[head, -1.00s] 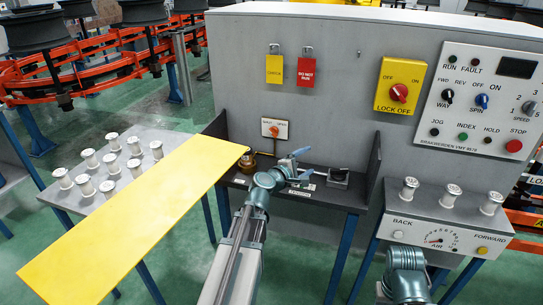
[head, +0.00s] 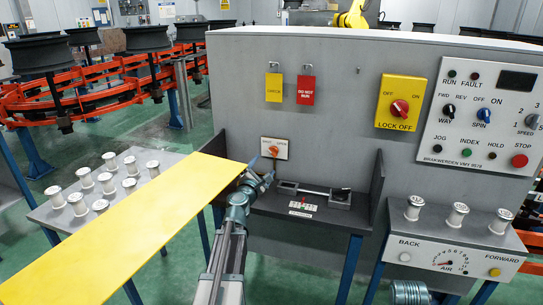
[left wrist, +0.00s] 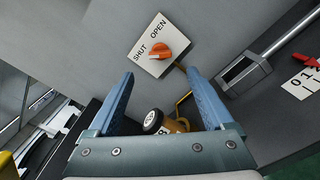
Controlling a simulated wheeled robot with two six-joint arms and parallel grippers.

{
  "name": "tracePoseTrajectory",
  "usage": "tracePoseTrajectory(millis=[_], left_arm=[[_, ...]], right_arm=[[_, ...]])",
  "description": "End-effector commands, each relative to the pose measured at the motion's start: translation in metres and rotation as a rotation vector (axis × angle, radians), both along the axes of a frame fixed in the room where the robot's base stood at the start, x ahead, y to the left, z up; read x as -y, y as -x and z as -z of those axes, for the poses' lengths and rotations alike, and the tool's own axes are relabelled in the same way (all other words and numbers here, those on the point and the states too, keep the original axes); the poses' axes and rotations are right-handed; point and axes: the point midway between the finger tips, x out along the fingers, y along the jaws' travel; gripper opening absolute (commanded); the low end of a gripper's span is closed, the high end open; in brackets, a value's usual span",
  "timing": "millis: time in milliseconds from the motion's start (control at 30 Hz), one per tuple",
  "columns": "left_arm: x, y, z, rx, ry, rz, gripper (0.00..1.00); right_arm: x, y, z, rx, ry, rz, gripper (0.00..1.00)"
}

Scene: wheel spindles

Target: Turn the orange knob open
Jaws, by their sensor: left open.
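The orange knob (head: 273,150) sits on a small white plate (head: 264,154) on the grey panel, above the left of the shelf. In the left wrist view the knob (left wrist: 153,53) shows close, on its plate marked SHUT at left and OPEN at upper right. My left gripper (head: 260,178) is open and empty, just below the knob in the head view. In the left wrist view its two blue fingers (left wrist: 160,76) stand apart, with the knob beyond the gap between their tips; I see no contact. My right gripper is not in view.
A brass fitting (left wrist: 178,125) with a round gauge lies below the knob. A long yellow board (head: 130,235) runs close to my left arm. The shelf (head: 335,215) holds a metal bar fixture (head: 318,191). White spools stand on the left table (head: 150,195).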

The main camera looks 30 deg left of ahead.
Motion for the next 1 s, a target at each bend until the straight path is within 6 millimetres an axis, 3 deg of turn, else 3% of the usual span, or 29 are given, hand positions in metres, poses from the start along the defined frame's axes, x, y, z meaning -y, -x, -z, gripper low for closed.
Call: tracePoseTrajectory(millis=[100,400,567,833,1000], left_arm=[[-0.008,-0.029,0.0,0.0,-0.001,0.0,0.85],[-0.021,-0.085,0.0,0.0,-0.001,0.0,0.85],[-0.023,-0.097,0.0,0.0,-0.001,0.0,0.85],[-0.023,-0.097,0.0,0.0,-0.001,0.0,0.85],[-0.023,-0.097,0.0,0.0,-0.001,0.0,0.54]], right_arm=[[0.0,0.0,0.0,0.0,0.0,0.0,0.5],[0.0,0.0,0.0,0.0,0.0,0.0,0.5],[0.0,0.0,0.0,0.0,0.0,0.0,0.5],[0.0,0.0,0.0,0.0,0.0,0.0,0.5],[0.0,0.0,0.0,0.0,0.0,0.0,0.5]])
